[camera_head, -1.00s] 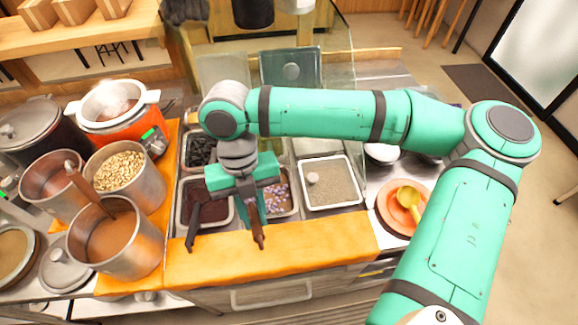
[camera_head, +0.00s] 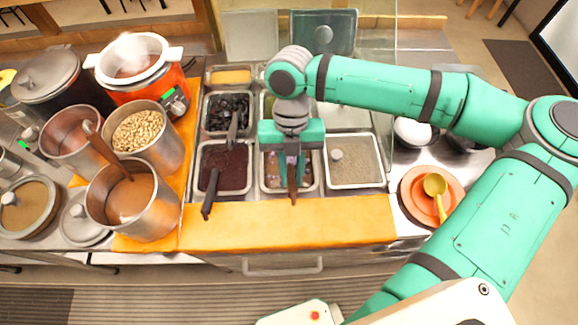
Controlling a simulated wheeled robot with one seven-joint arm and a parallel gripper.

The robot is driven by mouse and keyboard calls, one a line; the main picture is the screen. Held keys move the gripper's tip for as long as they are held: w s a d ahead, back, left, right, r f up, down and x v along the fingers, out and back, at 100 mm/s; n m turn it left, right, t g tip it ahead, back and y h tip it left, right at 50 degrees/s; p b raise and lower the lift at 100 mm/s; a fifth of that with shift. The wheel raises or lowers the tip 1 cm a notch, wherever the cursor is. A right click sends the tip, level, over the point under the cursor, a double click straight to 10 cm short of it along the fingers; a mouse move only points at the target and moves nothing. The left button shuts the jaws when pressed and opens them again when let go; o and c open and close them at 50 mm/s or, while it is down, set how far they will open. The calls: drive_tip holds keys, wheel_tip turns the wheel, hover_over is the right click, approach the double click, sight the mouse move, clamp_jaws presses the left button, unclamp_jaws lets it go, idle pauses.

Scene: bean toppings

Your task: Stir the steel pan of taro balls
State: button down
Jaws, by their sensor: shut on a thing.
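The steel pan (camera_head: 268,191) of taro balls sits in the front row of the counter, between a pan of dark red beans and a pan of pale grains. Purple and pale taro balls (camera_head: 306,178) show in it on both sides of my gripper. My gripper (camera_head: 292,163) points down over this pan and is shut on a brown handle (camera_head: 293,188). The handle's front end reaches towards the pan's front rim. The gripper hides the middle of the pan, and the lower end of the held utensil cannot be seen.
The red bean pan (camera_head: 222,188) at left has a dark handle (camera_head: 210,196) sticking out over the front. The grain pan (camera_head: 355,183) is at right. Tall steel pots (camera_head: 160,215) stand at left. A yellow ladle (camera_head: 435,186) lies on an orange plate (camera_head: 412,201) at right.

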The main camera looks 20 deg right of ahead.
wheel_tip(320, 180, down, 3)
drive_tip(key=shift+a+r, duration=0.15)
drive_tip(key=shift+s+a+f+t+h, duration=0.15)
drive_tip(key=shift+s+f+t, duration=0.1)
drive_tip(key=shift+f+t, duration=0.3)
drive_tip(key=shift+s+a+f+t+h, duration=0.1)
drive_tip(key=shift+s+f+t+h, duration=0.1)
drive_tip(key=shift+f+t, duration=0.3)
drive_tip(key=shift+f, duration=0.15)
drive_tip(key=shift+s+d, duration=0.1)
